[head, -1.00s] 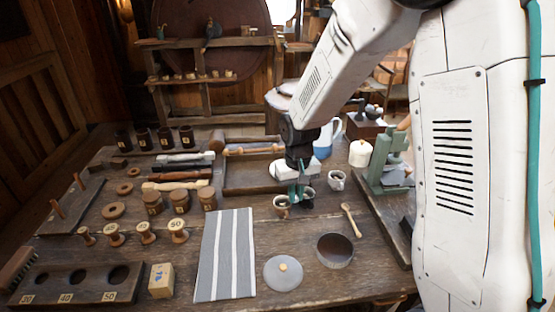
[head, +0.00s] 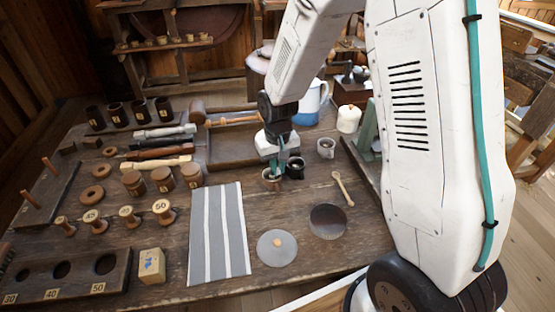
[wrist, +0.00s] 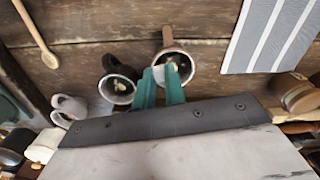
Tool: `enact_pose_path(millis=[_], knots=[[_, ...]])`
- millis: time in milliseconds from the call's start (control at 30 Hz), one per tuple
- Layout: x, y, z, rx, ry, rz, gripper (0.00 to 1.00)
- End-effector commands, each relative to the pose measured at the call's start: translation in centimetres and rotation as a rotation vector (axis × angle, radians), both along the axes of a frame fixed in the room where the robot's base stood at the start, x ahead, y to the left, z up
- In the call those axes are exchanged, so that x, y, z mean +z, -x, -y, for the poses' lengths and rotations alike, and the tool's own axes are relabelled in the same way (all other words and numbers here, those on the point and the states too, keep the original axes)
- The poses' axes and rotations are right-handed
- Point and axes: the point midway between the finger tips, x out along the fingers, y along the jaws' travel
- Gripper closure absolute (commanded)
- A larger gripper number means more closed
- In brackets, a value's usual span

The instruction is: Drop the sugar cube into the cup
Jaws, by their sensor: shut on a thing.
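My gripper (head: 276,168) is just above a small brownish cup (head: 271,181), its teal fingertips close to the rim. In the wrist view the fingers (wrist: 160,80) are close together with a small pale thing between them, which looks like the sugar cube (wrist: 159,74). The brownish cup (wrist: 180,56) lies under and beyond the fingertips, with its handle pointing up the picture. Something pale shows inside it near the fingertips. The cube is too small to make out in the head view.
A dark cup (head: 295,168) stands close to the right, with something yellowish inside in the wrist view. A white cup (head: 326,148) and a wooden spoon (head: 343,188) are farther right. A striped cloth (head: 218,235), grey lid (head: 277,248) and dark round bowl (head: 328,221) lie in front.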

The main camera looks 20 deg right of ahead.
Motion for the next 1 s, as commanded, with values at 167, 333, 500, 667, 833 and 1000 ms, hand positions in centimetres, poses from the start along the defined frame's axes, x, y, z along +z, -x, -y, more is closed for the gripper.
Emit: enact_pose_path(millis=[167, 333, 500, 667, 833, 1000], knots=[[-0.3, 0.0, 0.1, -0.001, 0.0, 0.0, 1.0], [-0.2, 0.0, 0.1, -0.001, 0.0, 0.0, 0.8], [-0.2, 0.0, 0.0, -0.001, 0.0, 0.0, 0.63], [-0.2, 0.0, 0.0, -0.001, 0.0, 0.0, 0.63], [1.3, -0.1, 0.0, -0.001, 0.0, 0.004, 0.63], [4.4, -0.1, 0.0, -0.001, 0.0, 0.005, 0.63]])
